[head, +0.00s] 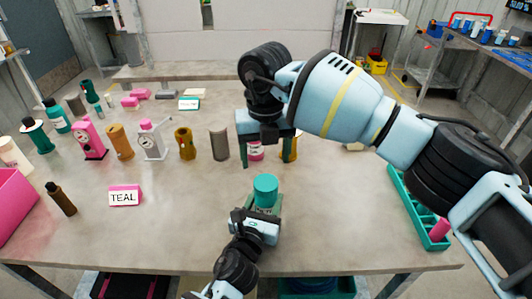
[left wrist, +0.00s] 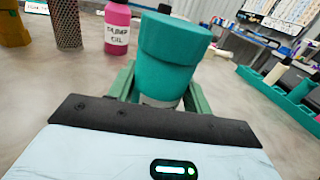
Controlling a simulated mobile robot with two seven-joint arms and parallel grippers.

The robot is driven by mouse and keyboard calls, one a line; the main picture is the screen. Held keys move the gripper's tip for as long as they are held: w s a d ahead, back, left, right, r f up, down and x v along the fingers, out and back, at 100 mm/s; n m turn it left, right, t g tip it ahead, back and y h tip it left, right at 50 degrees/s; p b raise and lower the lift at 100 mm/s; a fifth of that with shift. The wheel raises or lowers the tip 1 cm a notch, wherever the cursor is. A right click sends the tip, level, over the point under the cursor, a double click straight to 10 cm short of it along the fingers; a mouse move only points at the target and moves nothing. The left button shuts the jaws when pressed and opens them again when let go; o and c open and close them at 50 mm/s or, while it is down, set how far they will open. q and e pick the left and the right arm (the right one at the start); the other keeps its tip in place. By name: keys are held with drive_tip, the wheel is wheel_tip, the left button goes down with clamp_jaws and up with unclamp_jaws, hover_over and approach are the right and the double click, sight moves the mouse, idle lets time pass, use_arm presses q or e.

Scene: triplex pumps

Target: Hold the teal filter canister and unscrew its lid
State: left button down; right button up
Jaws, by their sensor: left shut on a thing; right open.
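The teal filter canister (head: 265,185) stands upright near the front middle of the table, its wide teal lid on top. In the left wrist view its lid (left wrist: 172,48) sits on a narrower teal body. My left gripper (head: 263,207) is shut on the canister's body from the front, with green fingers on both sides; the fingers hide the lower body. My right gripper (head: 268,155) is open and empty, pointing down behind and above the canister, apart from the lid.
A pink oil bottle (left wrist: 117,28) stands behind the canister, partly hidden by my right gripper in the head view. A grey mesh cylinder (head: 219,144) and brown canister (head: 185,144) stand further left. A green tray (head: 408,205) lies at the right edge.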

sight(266, 182)
drive_tip(key=m, duration=1.1)
drive_tip(key=shift+f, duration=0.1)
drive_tip(key=shift+f, duration=3.95)
